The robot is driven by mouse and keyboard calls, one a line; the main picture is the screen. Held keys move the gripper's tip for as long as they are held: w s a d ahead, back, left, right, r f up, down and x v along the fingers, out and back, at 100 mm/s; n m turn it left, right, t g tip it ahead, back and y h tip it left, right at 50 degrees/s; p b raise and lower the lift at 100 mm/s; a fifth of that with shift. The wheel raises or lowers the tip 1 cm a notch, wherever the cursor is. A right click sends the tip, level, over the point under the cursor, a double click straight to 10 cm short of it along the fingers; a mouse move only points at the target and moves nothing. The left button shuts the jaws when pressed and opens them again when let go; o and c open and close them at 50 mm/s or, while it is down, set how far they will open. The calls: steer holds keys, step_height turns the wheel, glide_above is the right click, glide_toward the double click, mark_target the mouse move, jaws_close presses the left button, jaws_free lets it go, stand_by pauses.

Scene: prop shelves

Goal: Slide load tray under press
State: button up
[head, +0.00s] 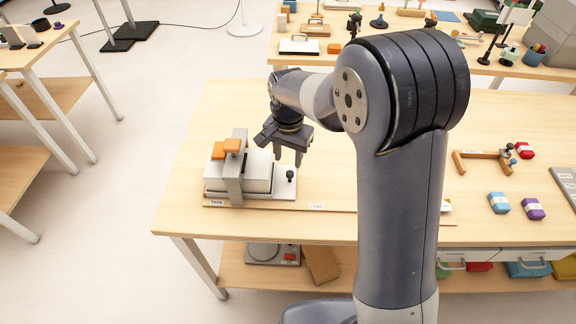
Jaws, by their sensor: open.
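The press (237,178) stands at the left end of the near table, a grey upright frame with orange blocks (231,146) at its top. A light grey block (257,172) sits in and beside the frame. A pale flat plate, apparently the load tray (284,192), shows at its right with a black knob (290,174) standing on it. How far the plate runs under the press is hidden. My gripper (288,160) is open and empty, fingers pointing down, above and close to the knob; contact cannot be told.
A wooden base strip with labels (317,206) runs right from the press along the front edge; my arm hides its middle. Blue (499,203) and purple (533,208) blocks and a wooden bracket (484,162) lie at right. A cluttered table stands behind.

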mark_target(291, 172)
step_height(291, 172, up, 5)
steer(key=shift+r, duration=0.1)
stand_by(0.4)
step_height(291, 172, down, 11)
steer(key=shift+r, duration=0.2)
steer(key=shift+d+f, duration=0.2)
steer(key=shift+d, duration=0.8)
